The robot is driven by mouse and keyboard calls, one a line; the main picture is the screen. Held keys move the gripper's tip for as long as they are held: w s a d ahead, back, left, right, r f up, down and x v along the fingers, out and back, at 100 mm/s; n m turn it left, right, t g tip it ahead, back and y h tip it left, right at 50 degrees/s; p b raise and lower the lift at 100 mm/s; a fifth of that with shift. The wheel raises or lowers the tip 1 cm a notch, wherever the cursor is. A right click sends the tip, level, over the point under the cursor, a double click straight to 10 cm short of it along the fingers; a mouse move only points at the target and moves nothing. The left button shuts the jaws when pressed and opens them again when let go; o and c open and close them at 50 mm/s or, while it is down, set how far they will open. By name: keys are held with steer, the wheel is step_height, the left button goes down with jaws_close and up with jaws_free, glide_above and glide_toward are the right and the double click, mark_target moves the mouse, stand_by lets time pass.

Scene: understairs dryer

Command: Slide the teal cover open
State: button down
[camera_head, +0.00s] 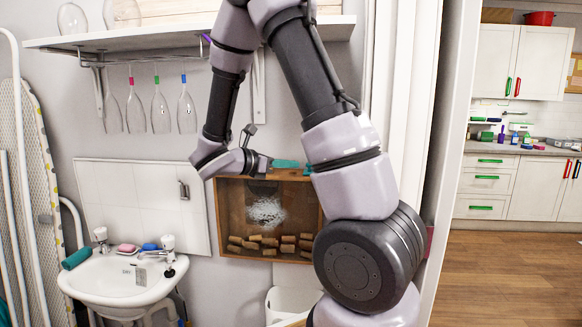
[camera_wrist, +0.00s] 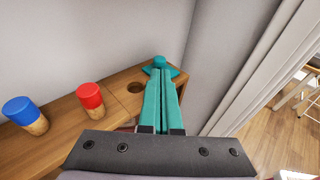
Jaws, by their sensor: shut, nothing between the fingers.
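The teal cover (camera_wrist: 160,62) is a small flat plate with a round knob, at the far right end of the wooden box's top. The wooden box (camera_wrist: 50,132) has a round open hole (camera_wrist: 135,88) in its top, just left of the cover. My gripper (camera_wrist: 164,74) has long teal fingers, shut together and empty. Their tips are right at the near side of the cover; whether they touch it I cannot tell. The fingers hide part of the plate. In the head view my gripper (camera_head: 298,164) reaches right along the box's top edge, and my arm hides the box's right end.
A red-capped cork (camera_wrist: 91,95) and a blue-capped cork (camera_wrist: 23,112) stand in the box top, left of the hole. The wall is close behind and right of the cover. Corks lie inside the box's front (camera_head: 245,179). A shelf (camera_head: 180,37) hangs above.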

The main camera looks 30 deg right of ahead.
steer(key=v, duration=1)
steer(key=s+d+r+m+g+y, duration=0.1)
steer(key=s+d+m+g+y, duration=0.3)
steer(key=s+m+y, duration=0.6)
steer(key=s+a+r+m+t+y, duration=0.2)
steer(key=r+m+t+y, duration=0.1)
steer(key=m, duration=0.4)
steer(key=s+a+r+m+t+y, duration=0.2)
steer(key=a+r+m+t+y, duration=0.1)
steer(key=r+m+t+y, duration=0.1)
step_height(320, 180, up, 2)
steer(key=m+t, duration=0.1)
steer(key=m, duration=0.2)
steer(key=shift+s+a+r, duration=0.25)
steer(key=shift+s+a, duration=0.05)
steer(key=shift+a, duration=0.05)
